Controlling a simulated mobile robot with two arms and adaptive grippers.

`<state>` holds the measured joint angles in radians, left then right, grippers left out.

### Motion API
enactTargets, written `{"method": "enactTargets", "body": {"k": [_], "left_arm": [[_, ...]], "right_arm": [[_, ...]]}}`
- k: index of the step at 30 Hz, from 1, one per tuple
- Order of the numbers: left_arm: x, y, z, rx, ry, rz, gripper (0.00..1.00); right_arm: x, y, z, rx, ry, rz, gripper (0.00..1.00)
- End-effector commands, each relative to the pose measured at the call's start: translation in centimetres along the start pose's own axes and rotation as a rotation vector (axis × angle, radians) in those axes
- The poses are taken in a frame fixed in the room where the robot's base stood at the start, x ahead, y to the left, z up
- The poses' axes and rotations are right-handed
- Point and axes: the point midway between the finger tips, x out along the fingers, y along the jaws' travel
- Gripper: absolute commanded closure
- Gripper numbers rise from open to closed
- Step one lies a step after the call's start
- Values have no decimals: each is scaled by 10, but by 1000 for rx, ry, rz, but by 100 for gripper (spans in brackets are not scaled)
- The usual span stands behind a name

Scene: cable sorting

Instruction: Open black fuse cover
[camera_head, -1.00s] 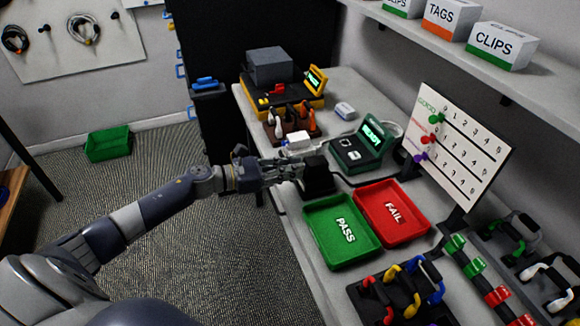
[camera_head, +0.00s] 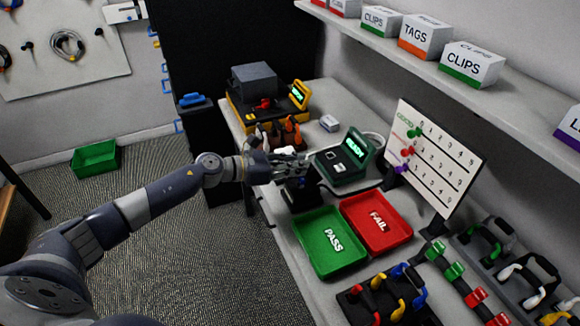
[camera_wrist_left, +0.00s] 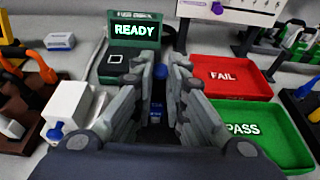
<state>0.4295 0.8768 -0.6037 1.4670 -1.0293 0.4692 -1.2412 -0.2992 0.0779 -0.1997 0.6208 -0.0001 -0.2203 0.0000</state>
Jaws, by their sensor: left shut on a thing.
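The black fuse box with its black cover (camera_head: 299,198) sits on the bench, left of the green tester and behind the PASS tray. My left gripper (camera_head: 292,170) is at its top, with the fingers shut on the black cover. The fingers hide much of the cover, so its exact angle is unclear. A small blue part shows at the box's right side. In the left wrist view, my left gripper (camera_wrist_left: 155,98) has its fingers on either side of a narrow dark gap with blue bits in it. My right gripper is not in view.
The green tester (camera_head: 345,157) reads READY. The green PASS tray (camera_head: 312,262) and red FAIL tray (camera_head: 385,242) lie in front. A white box (camera_wrist_left: 67,108) stands close left of the fingers. A dark rack (camera_head: 262,134) with orange-handled tools stands farther back.

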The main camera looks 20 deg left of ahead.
Motion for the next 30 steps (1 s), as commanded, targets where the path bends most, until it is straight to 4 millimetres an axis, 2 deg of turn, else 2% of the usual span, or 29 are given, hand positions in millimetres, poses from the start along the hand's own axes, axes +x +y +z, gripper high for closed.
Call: {"method": "enactTargets", "body": {"k": [1,2,6,7,16,20,30], "left_arm": [[5,7,24,3,-35,11,100],[7,9,26,3,-35,11,100],[6,7,18,3,-25,8,70],[6,7,17,3,-24,8,65],[5,6,14,4,-18,6,65],[-1,6,12,3,-16,6,65],[-61,6,9,2,-13,6,65]], "right_arm": [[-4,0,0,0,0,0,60],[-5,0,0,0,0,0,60],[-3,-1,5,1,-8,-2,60],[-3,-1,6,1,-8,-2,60],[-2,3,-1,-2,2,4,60],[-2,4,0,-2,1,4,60],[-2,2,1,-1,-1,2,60]]}}
